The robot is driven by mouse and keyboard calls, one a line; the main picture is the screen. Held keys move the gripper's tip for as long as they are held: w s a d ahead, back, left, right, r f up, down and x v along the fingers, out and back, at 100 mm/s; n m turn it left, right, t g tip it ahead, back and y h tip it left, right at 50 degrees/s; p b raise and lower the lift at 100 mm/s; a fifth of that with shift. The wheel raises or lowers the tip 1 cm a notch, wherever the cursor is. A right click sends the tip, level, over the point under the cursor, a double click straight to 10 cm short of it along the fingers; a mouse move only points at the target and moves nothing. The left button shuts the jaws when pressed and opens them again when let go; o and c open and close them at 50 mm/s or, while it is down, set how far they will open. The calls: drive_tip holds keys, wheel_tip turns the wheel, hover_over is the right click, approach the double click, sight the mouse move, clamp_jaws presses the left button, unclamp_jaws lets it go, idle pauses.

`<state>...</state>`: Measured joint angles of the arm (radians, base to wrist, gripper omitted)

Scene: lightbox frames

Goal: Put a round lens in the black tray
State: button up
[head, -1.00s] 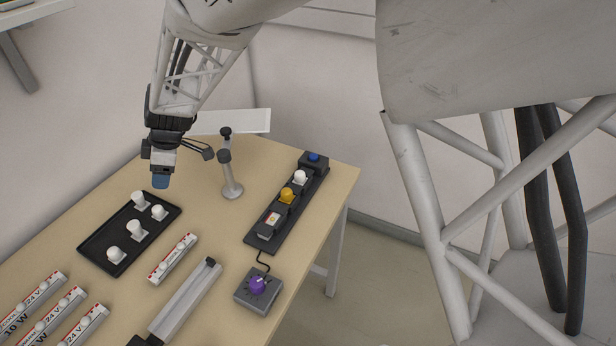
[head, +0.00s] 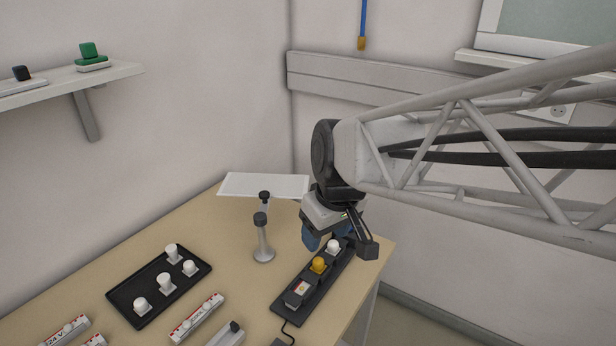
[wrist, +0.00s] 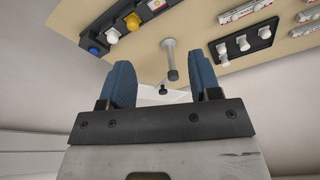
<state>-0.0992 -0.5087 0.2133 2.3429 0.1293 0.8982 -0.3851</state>
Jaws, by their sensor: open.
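The black tray (head: 145,281) lies on the left part of the table in the head view. It holds several white round-topped pieces (head: 165,282) on square bases; I cannot tell whether these are lenses. The tray also shows at the upper right of the wrist view (wrist: 254,44). My gripper (head: 315,238) is in the air by the far end of a black strip, well to the right of the tray. Its two blue fingers are apart with nothing between them in the wrist view (wrist: 161,68). In the head view my gripper hides the strip's far end.
The black strip (head: 288,306) carries a white knob (head: 333,246), a yellow knob (head: 318,265) and a pale square piece (head: 298,290); a blue knob (wrist: 95,50) shows in the wrist view. A grey stand (head: 263,240) rises between tray and strip. White labelled bars (head: 196,318) lie in front.

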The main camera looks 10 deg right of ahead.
drive_tip(key=s+d+m+h, duration=0.1)
drive_tip(key=s+d+m, duration=0.4)
drive_tip(key=s, duration=0.4)
drive_tip(key=shift+s+d+h, duration=0.3)
drive_tip(key=shift+s+d, duration=0.05)
drive_tip(key=shift+d, duration=0.2)
